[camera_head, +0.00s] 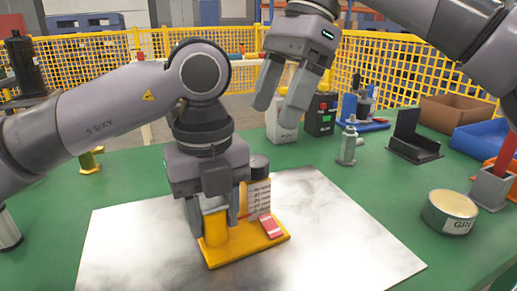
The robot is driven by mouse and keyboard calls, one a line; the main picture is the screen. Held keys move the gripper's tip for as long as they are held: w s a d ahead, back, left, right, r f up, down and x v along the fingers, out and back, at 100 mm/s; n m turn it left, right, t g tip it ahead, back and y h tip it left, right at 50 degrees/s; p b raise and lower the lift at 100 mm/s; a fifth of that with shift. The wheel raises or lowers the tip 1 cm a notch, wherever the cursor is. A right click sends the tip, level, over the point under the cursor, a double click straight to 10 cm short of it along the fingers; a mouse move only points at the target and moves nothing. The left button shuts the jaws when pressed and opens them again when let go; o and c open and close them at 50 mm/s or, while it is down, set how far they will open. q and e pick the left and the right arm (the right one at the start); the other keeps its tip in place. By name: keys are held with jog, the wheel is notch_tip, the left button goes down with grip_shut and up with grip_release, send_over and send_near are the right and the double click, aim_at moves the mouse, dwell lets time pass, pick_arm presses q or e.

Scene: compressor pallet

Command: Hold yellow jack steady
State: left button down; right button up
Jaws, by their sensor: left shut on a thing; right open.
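The yellow jack (242,248) stands on a shiny metal sheet (340,235) in the middle of the green table. It has a flat yellow base, a yellow upright cylinder and a pale panel with dark markings behind it. A red block lies on its base. My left gripper (213,222) reaches down from above and is shut on the jack's yellow cylinder, hiding part of it. My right gripper (283,100) is open and empty, raised above the table behind and to the right of the jack.
A round tin (450,212) stands at the right. Behind it are a black holder (413,137), a grey fitting (348,147), a cardboard box (455,113) and a blue bin (482,138). A small yellow part (91,160) is at the left. Yellow mesh fencing (380,62) runs behind the table.

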aim_at(255, 160)
jog(key=x, duration=0.7)
jog(key=shift+a+f, duration=0.1)
jog(key=shift+f, duration=0.25)
jog(key=c, duration=1.1)
